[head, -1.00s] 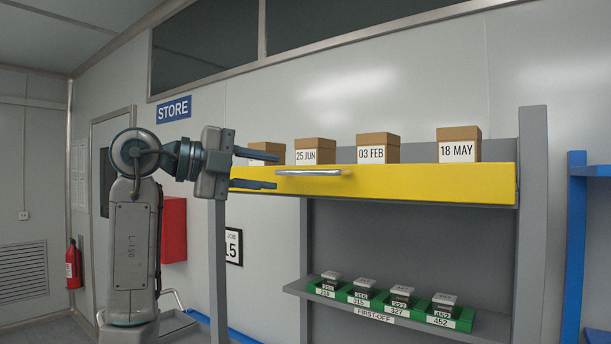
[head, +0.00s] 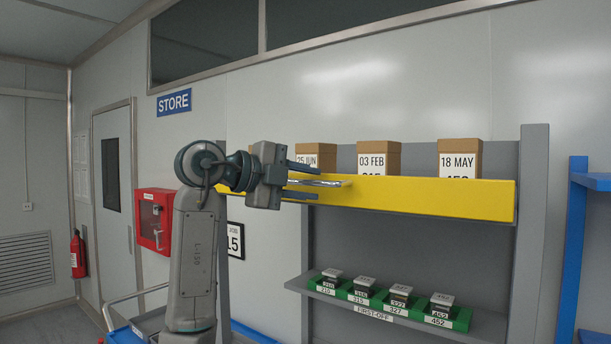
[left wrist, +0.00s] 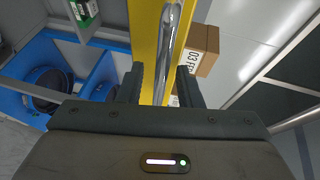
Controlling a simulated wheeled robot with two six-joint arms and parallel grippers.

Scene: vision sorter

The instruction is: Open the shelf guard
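The shelf guard (head: 420,196) is a long yellow panel across the front of the upper shelf. A silver bar handle (head: 328,183) is fixed on its front, toward the left. My left gripper (head: 308,180) is at the left part of the handle, one finger above it and one below. In the left wrist view the handle (left wrist: 168,50) runs between the two open fingers (left wrist: 160,88), with gaps at both sides. The yellow guard (left wrist: 143,35) is behind it. My right gripper is not in view.
Dated cardboard boxes (head: 378,158) stand behind the guard. A lower shelf (head: 295,283) carries green holders (head: 388,308) with small parts. Grey uprights (head: 530,230) flank the shelves. A blue rack (head: 573,250) stands at right and a red wall box (head: 150,220) hangs at left.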

